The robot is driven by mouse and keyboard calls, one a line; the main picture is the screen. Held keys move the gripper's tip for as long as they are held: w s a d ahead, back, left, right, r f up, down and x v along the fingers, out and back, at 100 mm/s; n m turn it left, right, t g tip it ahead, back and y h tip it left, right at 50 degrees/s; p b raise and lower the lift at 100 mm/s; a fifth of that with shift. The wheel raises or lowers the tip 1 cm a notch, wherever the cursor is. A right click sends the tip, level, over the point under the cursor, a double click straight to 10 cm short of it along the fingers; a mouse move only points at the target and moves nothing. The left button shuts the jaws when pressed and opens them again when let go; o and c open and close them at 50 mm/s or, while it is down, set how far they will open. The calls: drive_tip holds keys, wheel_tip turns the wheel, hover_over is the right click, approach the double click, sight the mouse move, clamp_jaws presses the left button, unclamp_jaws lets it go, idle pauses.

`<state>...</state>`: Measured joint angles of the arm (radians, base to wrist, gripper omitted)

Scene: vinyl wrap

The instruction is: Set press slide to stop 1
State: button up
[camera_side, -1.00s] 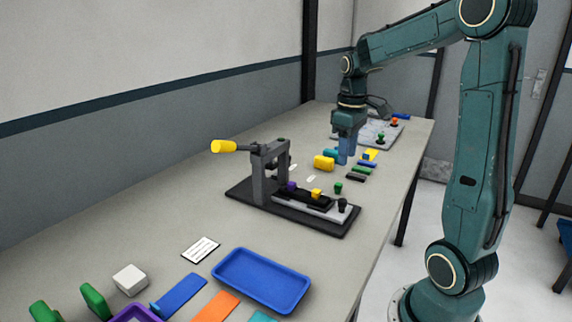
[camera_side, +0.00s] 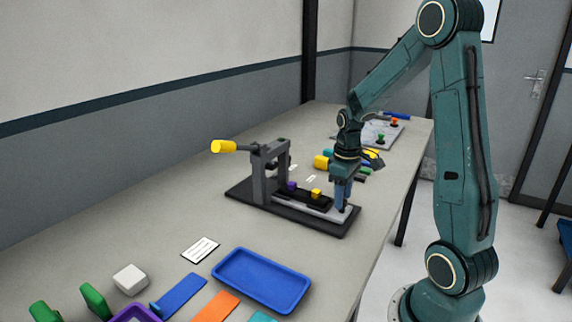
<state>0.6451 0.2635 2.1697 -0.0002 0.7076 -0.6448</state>
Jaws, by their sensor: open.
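The press (camera_side: 270,168) stands on a dark base plate (camera_side: 246,195) in the middle of the table, its yellow-ended lever (camera_side: 224,146) pointing left. The press slide (camera_side: 322,211) is a light plate with a dark block (camera_side: 304,195) on it, carrying a purple piece (camera_side: 292,186) and a yellow piece (camera_side: 316,193). My gripper (camera_side: 342,204) is open and points down at the right end of the slide. Its fingers hide the dark knob there; I cannot tell whether they touch it. The stop marks are too small to read.
A blue tray (camera_side: 262,303), a white label card (camera_side: 200,250) and a white block (camera_side: 131,280) lie in front. Behind my gripper are a yellow cylinder (camera_side: 321,162) and a grey board (camera_side: 400,133) with coloured knobs. The table left of the press is clear.

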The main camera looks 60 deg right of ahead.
sight(330, 205)
drive_tip(key=shift+f, duration=0.35)
clamp_jaws()
drive_tip(key=shift+w, duration=1.8)
unclamp_jaws()
drive_tip(key=shift+r, duration=0.15)
wheel_tip(330, 205, up, 14)
